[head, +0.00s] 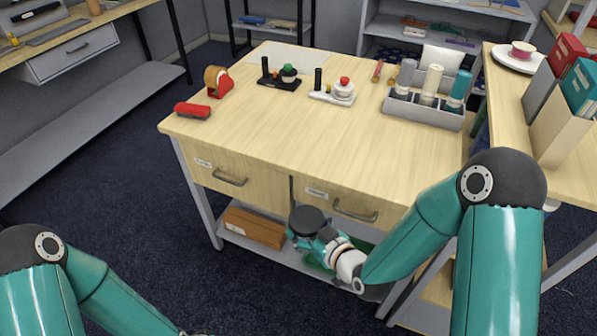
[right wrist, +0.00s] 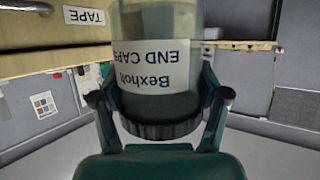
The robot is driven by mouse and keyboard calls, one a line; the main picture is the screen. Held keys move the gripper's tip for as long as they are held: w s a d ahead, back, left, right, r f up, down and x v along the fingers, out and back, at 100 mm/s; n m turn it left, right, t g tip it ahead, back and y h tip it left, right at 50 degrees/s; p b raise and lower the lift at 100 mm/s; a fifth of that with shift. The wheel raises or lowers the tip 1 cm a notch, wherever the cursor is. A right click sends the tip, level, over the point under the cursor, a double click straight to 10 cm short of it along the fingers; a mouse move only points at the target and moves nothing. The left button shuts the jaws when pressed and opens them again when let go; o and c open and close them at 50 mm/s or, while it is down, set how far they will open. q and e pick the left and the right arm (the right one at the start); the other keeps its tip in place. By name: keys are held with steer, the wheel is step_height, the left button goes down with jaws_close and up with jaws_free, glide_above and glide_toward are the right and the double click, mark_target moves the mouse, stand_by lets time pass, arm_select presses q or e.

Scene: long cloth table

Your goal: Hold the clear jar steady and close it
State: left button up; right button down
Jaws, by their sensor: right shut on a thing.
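My right gripper (head: 308,236) is in front of the table's drawers, below the tabletop edge. In the right wrist view, its two teal and black fingers are shut on the clear jar (right wrist: 160,20), one on each side. The jar has a white label reading "Bexholt END CAPS", upside down in that view. A dark ridged cap (right wrist: 160,128) is at the jar's lower end in the picture; how tightly it sits cannot be told. In the head view, a dark round end (head: 307,220) shows at the gripper and hides most of the jar. My left gripper is out of view.
On the wooden table (head: 300,135) are a red tape dispenser (head: 222,85), a red block-like item (head: 192,110), two small knobbed stands and a grey bottle caddy (head: 422,110). A brown box (head: 253,228) lies on the lower shelf. The table's front middle is clear.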

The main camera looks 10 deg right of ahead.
steer(key=w+d+r+m+t+h, duration=0.1)
steer(key=d+m+h, duration=0.3)
steer(key=d, duration=0.5)
steer(key=shift+w+d+r+m+h, duration=0.2)
steer(key=shift+w+r+m+h, duration=0.15)
steer(key=shift+r+h, duration=0.25)
